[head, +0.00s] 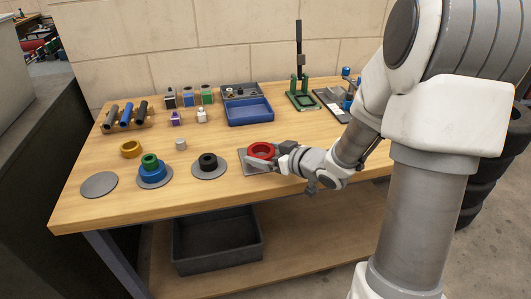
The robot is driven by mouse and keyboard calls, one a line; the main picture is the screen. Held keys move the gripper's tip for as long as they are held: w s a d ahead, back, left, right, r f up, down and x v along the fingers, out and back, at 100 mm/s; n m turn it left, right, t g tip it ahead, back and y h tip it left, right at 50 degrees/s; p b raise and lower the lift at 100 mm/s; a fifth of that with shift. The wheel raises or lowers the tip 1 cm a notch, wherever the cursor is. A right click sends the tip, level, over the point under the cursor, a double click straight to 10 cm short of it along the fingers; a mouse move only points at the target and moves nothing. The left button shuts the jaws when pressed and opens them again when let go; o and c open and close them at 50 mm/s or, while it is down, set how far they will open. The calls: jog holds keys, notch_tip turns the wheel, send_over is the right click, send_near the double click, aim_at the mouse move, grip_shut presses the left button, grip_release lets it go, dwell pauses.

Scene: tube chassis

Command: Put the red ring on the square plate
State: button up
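The red ring (261,149) is over the grey square plate (248,167) near the middle of the worktable. I cannot tell whether it rests on the plate or is slightly above it. My gripper (265,156) reaches in from the right, with its fingers at the ring. One finger shows along the ring's front side; the far finger is mostly hidden. I cannot tell whether the fingers are clamped on the ring. The ring and my gripper hide much of the plate.
A round grey plate with a black ring (208,161) stands just left. A blue tray (249,112) stands behind.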

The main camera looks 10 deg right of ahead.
jog(key=shift+r, duration=0.2)
jog(key=p+v, duration=0.3)
jog(key=v, duration=0.9)
jog(key=shift+f, duration=0.1)
